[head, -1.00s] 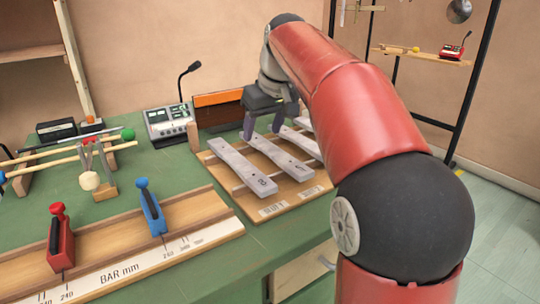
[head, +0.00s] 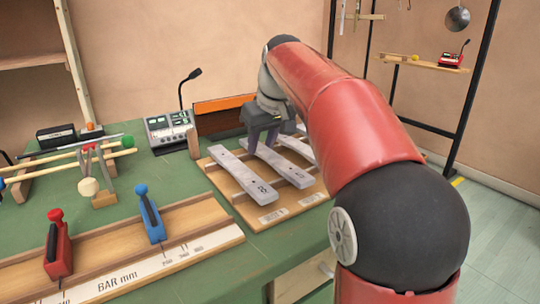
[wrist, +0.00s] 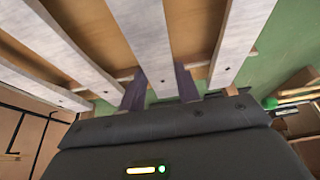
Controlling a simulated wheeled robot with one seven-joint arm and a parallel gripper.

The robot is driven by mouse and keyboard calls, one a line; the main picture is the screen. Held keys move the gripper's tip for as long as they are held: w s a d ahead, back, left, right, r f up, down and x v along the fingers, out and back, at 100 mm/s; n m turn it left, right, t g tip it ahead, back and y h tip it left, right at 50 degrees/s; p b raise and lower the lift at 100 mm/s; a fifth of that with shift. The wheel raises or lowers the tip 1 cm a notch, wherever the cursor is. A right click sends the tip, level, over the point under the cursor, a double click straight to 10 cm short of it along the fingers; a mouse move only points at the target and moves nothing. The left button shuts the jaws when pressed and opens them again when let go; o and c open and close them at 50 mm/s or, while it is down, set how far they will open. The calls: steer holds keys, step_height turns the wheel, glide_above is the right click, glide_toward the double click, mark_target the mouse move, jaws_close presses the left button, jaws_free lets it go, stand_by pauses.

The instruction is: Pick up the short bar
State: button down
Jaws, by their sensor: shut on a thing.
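Pale grey metal bars lie side by side on a wooden board (head: 248,212): a left bar (head: 247,177), a middle bar (head: 284,166) and a right bar partly behind my arm. I cannot tell which is the short one by length. My gripper (head: 262,143) is down at the far end of the middle bar. In the wrist view, the purple fingers of my gripper (wrist: 160,90) stand on both sides of the middle bar (wrist: 153,45), shut on it. It still appears to lie on the board's rails. The neighbouring bars lie outside the fingers.
A wooden block (head: 194,142) stands beside the board's far left corner. A grey device with a microphone (head: 168,130) is behind. Mallets on a rack (head: 88,162) and a rail with a red clamp (head: 58,245) and a blue clamp (head: 151,215) are at left.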

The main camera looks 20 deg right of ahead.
step_height(320, 180, up, 20)
steer(key=p, duration=0.7)
